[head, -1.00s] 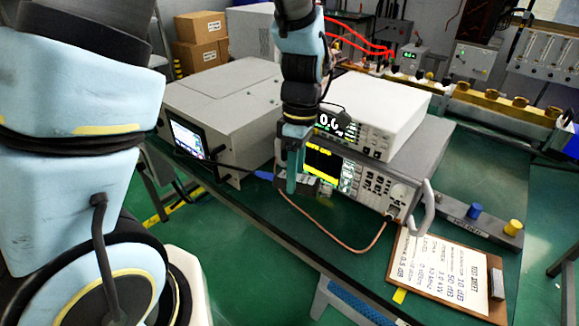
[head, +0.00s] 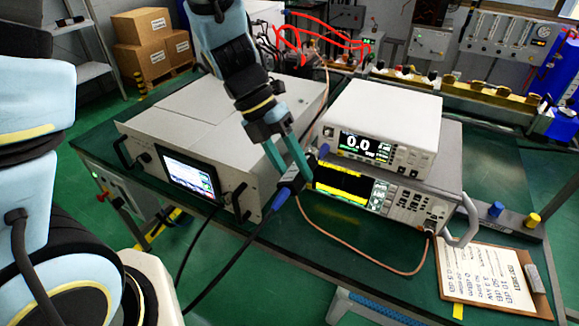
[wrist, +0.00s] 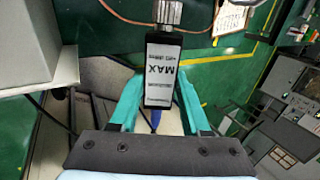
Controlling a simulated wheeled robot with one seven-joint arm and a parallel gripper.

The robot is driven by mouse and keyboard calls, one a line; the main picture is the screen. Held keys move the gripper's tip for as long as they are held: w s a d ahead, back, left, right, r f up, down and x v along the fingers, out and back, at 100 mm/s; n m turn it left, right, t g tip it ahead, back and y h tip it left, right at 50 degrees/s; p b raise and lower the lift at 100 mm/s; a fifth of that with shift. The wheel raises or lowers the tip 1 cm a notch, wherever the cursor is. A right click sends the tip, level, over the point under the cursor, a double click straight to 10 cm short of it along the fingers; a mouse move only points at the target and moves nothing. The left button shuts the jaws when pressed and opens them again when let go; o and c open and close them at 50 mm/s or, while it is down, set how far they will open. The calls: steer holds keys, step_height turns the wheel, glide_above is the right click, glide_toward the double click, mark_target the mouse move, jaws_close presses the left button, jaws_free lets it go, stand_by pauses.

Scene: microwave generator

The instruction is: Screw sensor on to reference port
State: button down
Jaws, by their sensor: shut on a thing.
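My gripper (head: 292,172) is shut on the sensor (head: 291,181), a dark block with a blue cable end and a black cable trailing down. The white power meter (head: 385,125) reads 0.0 and stands on a grey instrument (head: 400,200). My gripper holds the sensor just left of their front panels. I cannot clearly make out the reference port; a small blue fitting (head: 324,150) shows at the meter's lower left.
A large grey unit (head: 200,140) with a screen and handles stands to the left. A copper-coloured cable (head: 350,255) loops in front of the grey instrument. A clipboard (head: 487,280) lies at the right front. Open floor lies before the bench.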

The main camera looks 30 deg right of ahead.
mark_target(308, 155)
steer(key=shift+r+p, duration=0.2)
steer(key=shift+p, duration=0.35)
steer(key=shift+w+d+f+p, duration=0.1)
steer(key=shift+w+d+p, duration=0.4)
steer(key=shift+d, duration=0.3)
steer(key=shift+w+d+p, duration=0.45)
steer(key=shift+w+d, duration=0.05)
steer(key=shift+d, duration=0.3)
steer(key=shift+w+d+f+p, duration=0.1)
steer(key=shift+w+d+p, duration=0.4)
steer(key=shift+d, duration=0.3)
steer(key=shift+r+p, duration=0.1)
steer(key=shift+p, duration=1)
steer(key=shift+w+d, duration=0.7)
steer(key=shift+d, duration=0.35)
steer(key=shift+c, duration=1.4)
jaws_free()
steer(key=b+v, duration=0.2)
steer(key=v, duration=0.8)
steer(key=shift+w+r, duration=0.2)
steer(key=shift+r, duration=0.05)
